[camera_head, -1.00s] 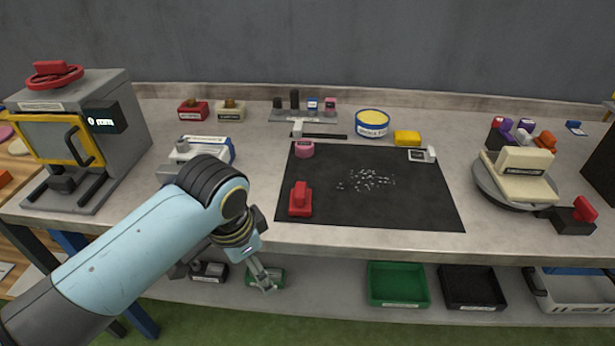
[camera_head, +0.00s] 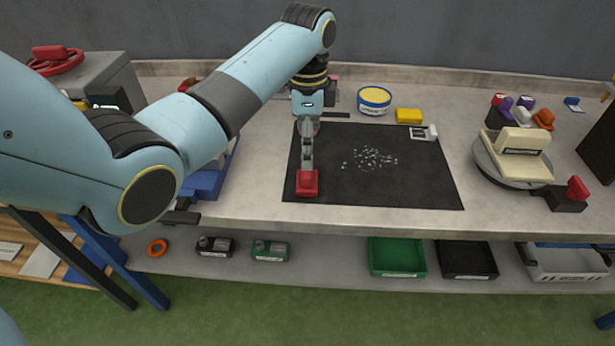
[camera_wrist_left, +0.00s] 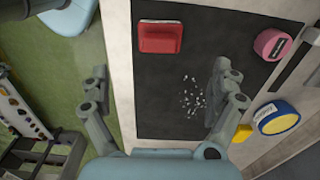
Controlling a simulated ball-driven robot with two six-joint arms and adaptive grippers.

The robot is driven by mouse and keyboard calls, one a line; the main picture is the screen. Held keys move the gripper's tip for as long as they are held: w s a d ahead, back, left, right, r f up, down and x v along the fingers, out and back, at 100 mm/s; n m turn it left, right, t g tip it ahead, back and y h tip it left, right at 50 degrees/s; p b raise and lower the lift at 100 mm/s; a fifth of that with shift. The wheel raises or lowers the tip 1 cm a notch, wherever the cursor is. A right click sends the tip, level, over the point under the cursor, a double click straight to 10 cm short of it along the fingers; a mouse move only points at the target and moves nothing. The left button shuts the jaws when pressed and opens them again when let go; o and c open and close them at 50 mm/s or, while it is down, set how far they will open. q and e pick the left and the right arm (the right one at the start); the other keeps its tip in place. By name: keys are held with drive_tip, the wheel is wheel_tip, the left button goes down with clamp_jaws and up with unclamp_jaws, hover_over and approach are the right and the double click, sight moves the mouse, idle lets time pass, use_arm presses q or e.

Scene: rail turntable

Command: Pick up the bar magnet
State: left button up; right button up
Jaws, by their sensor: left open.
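A red block with a raised grip, which looks like the bar magnet (camera_head: 307,187), lies on the black mat (camera_head: 400,190) near its front left corner. It also shows in the left wrist view (camera_wrist_left: 160,39), ahead of the fingertips. My left gripper (camera_head: 307,162) points down over the magnet's far side, and its fingers partly overlap it in the head view. In the left wrist view my left gripper (camera_wrist_left: 160,88) has its two fingers spread wide, with nothing between them. I cannot tell whether it touches the magnet. My right gripper is not in view.
Light specks (camera_head: 369,159) are scattered on the mat. A blue and yellow tub (camera_head: 373,101) and a yellow block (camera_head: 408,116) stand behind it. A pink round piece (camera_wrist_left: 271,44) shows in the wrist view. A round stand with a cream block (camera_head: 519,152) is at right.

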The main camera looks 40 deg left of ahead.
sight(307, 173)
use_arm(q)
wheel_tip(307, 173, down, 9)
drive_tip(key=shift+f, duration=0.15)
drive_tip(key=shift+a, duration=0.1)
drive_tip(key=c, duration=1.5)
drive_tip(key=shift+o, duration=0.2)
drive_tip(key=shift+r, duration=0.65)
wheel_tip(307, 173, up, 3)
drive_tip(key=w+d+r+b, duration=0.2)
drive_tip(key=w+d+r, duration=0.2)
drive_tip(key=d, duration=0.7)
wheel_tip(307, 173, up, 3)
drive_tip(key=shift+w+f, duration=0.1)
drive_tip(key=shift+w, duration=0.05)
drive_tip(key=shift+a, duration=0.1)
